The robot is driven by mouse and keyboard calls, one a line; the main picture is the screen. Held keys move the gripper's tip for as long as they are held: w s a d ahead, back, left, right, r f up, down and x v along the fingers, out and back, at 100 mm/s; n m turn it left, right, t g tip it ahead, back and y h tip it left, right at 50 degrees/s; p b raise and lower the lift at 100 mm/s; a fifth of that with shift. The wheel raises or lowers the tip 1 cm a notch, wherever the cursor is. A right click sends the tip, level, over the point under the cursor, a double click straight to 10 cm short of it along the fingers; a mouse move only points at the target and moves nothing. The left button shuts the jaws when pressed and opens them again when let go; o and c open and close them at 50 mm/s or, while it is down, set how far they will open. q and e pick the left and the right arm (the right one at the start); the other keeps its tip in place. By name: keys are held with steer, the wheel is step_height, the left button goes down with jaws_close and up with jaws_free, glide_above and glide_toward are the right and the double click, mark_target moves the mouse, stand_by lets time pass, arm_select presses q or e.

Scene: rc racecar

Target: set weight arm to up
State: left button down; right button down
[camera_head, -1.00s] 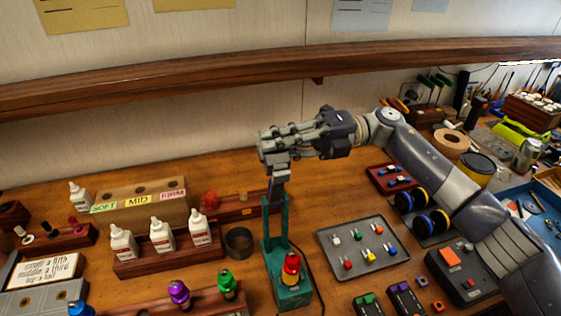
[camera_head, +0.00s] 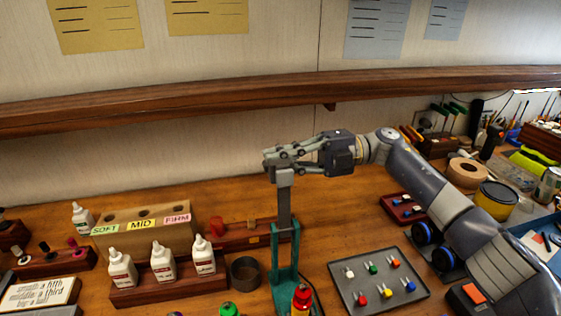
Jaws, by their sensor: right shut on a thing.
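The weight arm (camera_head: 285,210) is a grey bar that stands close to upright on a green stand (camera_head: 285,262). A grey block (camera_head: 284,178) sits at its top end. My right gripper (camera_head: 279,162) reaches in from the right and is shut on the top of the weight arm. The fingers cover part of that top end. A red-capped bottle (camera_head: 302,299) is at the foot of the stand, cut by the lower edge. My left gripper is not in view.
White bottles (camera_head: 163,262) in a wooden rack and a SOFT/MID/FIRM block (camera_head: 150,232) stand to the left. A dark round cup (camera_head: 245,272) is just left of the stand. A grey tray (camera_head: 350,296) with small coloured parts lies to the right. A wooden shelf (camera_head: 200,100) runs above.

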steer(key=shift+w+r, duration=0.15)
steer(key=shift+r, duration=0.05)
steer(key=c, duration=1.8)
jaws_free()
steer(key=shift+o, duration=0.6)
steer(key=shift+a+f, duration=0.2)
steer(key=v, duration=1.2)
